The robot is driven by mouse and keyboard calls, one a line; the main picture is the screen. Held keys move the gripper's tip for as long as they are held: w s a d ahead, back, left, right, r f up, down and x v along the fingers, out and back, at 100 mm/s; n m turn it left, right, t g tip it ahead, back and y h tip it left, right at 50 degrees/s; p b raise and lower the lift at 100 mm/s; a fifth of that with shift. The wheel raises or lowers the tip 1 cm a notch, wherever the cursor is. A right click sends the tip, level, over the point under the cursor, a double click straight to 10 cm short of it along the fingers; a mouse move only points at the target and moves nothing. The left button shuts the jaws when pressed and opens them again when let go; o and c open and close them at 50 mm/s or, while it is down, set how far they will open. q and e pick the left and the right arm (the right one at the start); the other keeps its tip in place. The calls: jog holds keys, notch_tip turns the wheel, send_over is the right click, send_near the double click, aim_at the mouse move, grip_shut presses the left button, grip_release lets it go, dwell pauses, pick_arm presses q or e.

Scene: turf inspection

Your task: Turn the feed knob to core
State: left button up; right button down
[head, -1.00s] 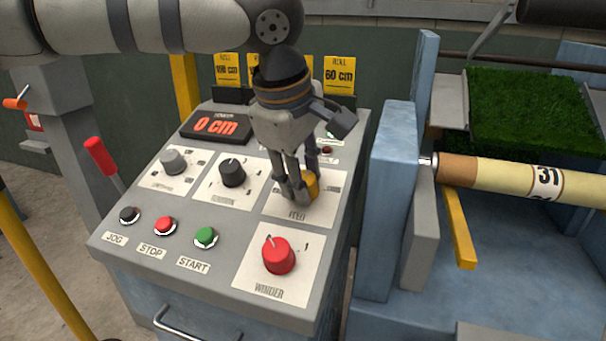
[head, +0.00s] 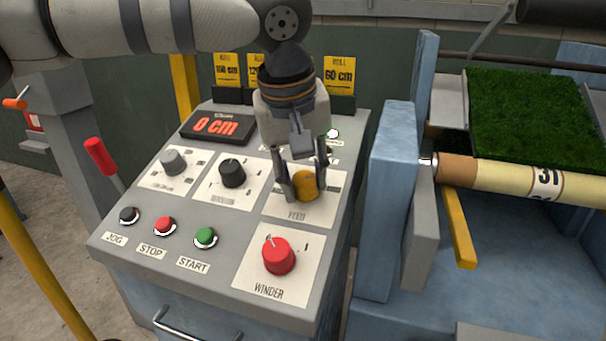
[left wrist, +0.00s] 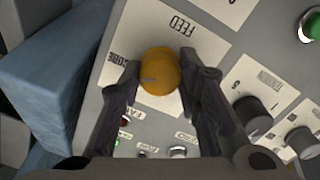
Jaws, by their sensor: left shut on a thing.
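The yellow feed knob (head: 305,185) sits on a white plate labelled FEED (head: 296,216) on the sloped control panel. My left gripper (head: 303,182) points down at it, with one finger on each side, shut on the knob. In the left wrist view the knob (left wrist: 160,72) lies between the two fingertips (left wrist: 160,65), and a short dark pointer line shows on its face. A CORE-like label, partly covered by a finger, is at the plate's edge. My right gripper is in neither view.
Close by are a black knob (head: 232,173), a grey knob (head: 173,161), a red winder knob (head: 278,255), and jog, stop and start buttons (head: 205,237). A display (head: 217,126) reads 0 cm. A blue machine post (head: 392,200) stands right of the panel.

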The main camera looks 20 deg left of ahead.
pick_arm(q)
jog(key=shift+m, duration=0.5)
jog(key=o, duration=1.1)
jog(key=shift+o, duration=0.2)
jog(key=v, duration=1.2)
